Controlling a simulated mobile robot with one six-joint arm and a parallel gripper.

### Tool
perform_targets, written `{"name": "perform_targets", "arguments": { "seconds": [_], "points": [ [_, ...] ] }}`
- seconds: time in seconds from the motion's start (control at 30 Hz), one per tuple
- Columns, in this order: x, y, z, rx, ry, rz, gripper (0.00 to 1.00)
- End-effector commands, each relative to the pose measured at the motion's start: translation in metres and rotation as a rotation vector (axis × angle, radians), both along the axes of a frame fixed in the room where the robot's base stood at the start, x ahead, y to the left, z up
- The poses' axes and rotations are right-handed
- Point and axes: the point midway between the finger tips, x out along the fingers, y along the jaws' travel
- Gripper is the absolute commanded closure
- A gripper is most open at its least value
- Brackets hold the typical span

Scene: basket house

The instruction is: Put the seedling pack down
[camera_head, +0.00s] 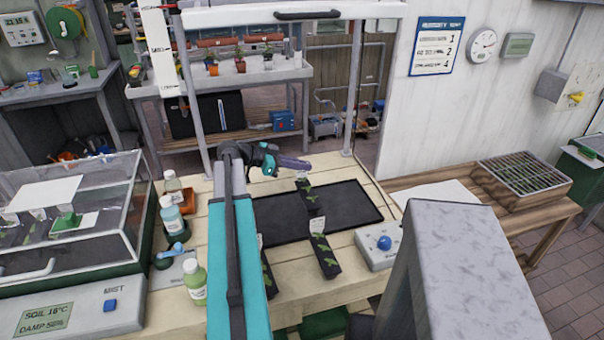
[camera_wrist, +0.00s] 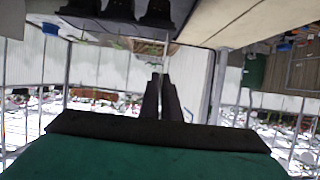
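My gripper (camera_head: 304,164) is above the back edge of the black tray (camera_head: 355,208) on the pale wooden bench. In the wrist view its two dark fingers (camera_wrist: 160,97) lie close together, with nothing visible between them. Several narrow black seedling packs with green leaves and white labels are on the bench. One pack (camera_head: 309,200) lies on the tray just below my gripper. Another pack (camera_head: 327,260) lies at the tray's front edge. A third pack (camera_head: 268,275) is partly hidden behind my arm. I see no pack held in my gripper.
Bottles (camera_head: 171,215) stand left of my arm beside a glass-covered propagator (camera_head: 70,215). A grey box with a blue button (camera_head: 380,246) sits right of the tray. Potted plants (camera_head: 240,62) stand on the back shelf. The tray's right half is clear.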

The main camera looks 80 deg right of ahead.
Motion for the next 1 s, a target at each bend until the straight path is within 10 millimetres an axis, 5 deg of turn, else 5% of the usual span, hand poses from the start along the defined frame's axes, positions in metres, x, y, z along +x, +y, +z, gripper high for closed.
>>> {"name": "perform_targets", "arguments": {
  "seconds": [0.33,0.87,1.0],
  "points": [
    [-0.001,0.000,-0.028,0.002,0.002,-0.001,1.00],
    [-0.001,0.000,-0.035,0.000,0.001,-0.002,1.00],
    [-0.001,0.000,-0.034,0.001,0.000,-0.002,0.78]
  ]
}}
